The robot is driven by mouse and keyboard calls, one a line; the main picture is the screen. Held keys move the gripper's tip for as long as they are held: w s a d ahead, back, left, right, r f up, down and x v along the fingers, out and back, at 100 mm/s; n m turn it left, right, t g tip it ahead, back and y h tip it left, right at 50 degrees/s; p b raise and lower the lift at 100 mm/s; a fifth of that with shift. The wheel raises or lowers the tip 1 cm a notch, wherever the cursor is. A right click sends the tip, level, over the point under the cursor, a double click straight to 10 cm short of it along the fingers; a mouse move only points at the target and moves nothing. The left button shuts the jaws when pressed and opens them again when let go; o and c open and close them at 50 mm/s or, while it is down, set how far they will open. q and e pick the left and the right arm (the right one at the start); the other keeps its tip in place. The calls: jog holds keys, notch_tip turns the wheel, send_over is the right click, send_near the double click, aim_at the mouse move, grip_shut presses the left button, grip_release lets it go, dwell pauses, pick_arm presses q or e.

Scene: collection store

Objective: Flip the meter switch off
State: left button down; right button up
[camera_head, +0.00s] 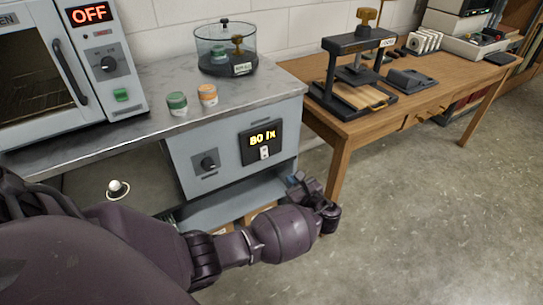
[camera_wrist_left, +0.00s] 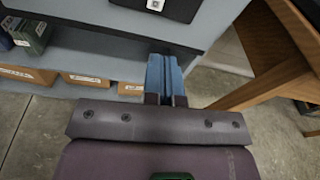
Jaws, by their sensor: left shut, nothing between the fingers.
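The meter (camera_head: 262,141) is a black panel on the grey cabinet front, with a lit yellow reading that looks like "80 lx". Its small white switch (camera_head: 264,153) sits below the reading. In the left wrist view the white switch (camera_wrist_left: 155,4) shows at the top edge, on the dark lower part of the meter (camera_wrist_left: 180,8). My left gripper (camera_head: 300,182) is below and slightly right of the meter, apart from it. Its blue fingers (camera_wrist_left: 165,72) are shut and empty, pointing toward the cabinet below the switch. My right gripper is not in view.
The countertop (camera_head: 150,75) above holds an oven (camera_head: 60,65) reading OFF, two small jars and a glass vessel (camera_head: 226,48). A wooden table (camera_head: 345,125) with a press stands right. Open floor (camera_head: 430,220) lies at right.

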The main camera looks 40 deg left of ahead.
pick_arm(q)
jog(key=shift+s+a+r+m, duration=0.1)
jog(key=shift+s+r+m, duration=0.05)
jog(key=shift+s+m, duration=0.35)
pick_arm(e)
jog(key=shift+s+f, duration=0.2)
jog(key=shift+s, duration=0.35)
pick_arm(q)
jog(key=shift+w, duration=0.1)
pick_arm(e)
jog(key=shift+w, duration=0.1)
pick_arm(q)
jog(key=b, duration=0.3)
send_near(264, 156)
jog(key=x, duration=0.6)
jog(key=shift+a+f, duration=0.2)
jog(key=shift+f, duration=0.15)
jog(key=shift+w+a+b, duration=0.25)
jog(key=shift+a+b, duration=0.05)
jog(key=shift+a, duration=0.1)
jog(key=shift+a+r, duration=0.1)
jog(key=shift+r, duration=0.05)
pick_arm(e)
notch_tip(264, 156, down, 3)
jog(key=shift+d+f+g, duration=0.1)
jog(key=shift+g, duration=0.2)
